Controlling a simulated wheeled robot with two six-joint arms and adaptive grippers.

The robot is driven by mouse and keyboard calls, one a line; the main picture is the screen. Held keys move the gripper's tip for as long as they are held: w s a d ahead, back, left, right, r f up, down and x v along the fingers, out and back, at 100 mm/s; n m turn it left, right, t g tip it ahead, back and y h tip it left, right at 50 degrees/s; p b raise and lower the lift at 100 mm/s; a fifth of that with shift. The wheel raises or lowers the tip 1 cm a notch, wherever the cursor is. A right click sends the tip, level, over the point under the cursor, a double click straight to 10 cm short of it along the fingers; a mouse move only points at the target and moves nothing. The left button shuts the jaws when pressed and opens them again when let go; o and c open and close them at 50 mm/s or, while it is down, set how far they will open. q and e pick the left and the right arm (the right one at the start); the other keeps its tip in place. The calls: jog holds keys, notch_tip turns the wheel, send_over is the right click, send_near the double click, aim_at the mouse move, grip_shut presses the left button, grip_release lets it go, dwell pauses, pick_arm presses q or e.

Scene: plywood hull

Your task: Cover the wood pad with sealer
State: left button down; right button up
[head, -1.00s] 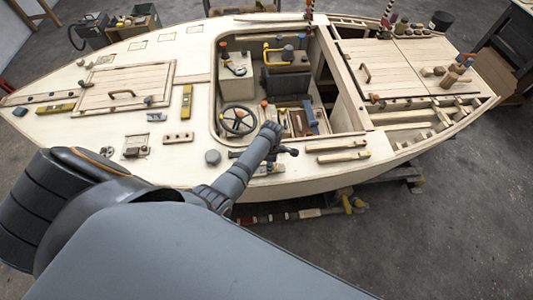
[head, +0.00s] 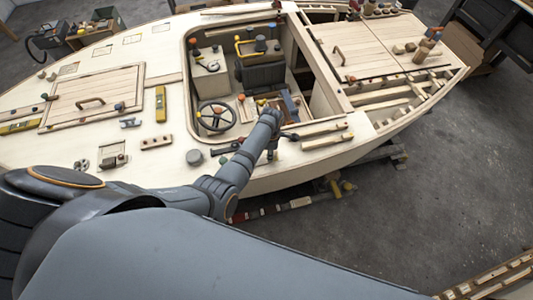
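My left arm reaches in from the left over the near side of the plywood hull (head: 250,188). My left gripper (head: 271,150) is small and dark at the arm's end, by the near edge of the cockpit; its fingers are too small to tell open from shut. A light wooden piece (head: 246,109) and a blue-grey block (head: 289,106) lie in the cockpit just beyond it, partly hidden by my wrist. I cannot tell which piece is the wood pad, and I cannot make out any sealer. My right gripper is not in view.
A steering wheel (head: 215,117) stands left of my wrist. A round grey cap (head: 194,157), a yellow level (head: 160,103) and a hatch panel (head: 92,98) are on the deck. Loose wooden strips (head: 325,135) lie right of the gripper. The floor at right (head: 440,190) is clear.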

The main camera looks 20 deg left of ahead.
pick_arm(q)
jog(key=shift+a+r+p, duration=0.1)
jog(key=shift+r+p, duration=1.2)
jog(key=shift+r, duration=0.75)
notch_tip(320, 180, up, 2)
jog(key=shift+s, duration=0.1)
jog(key=shift+r, duration=0.15)
jog(key=shift+r, duration=1.4)
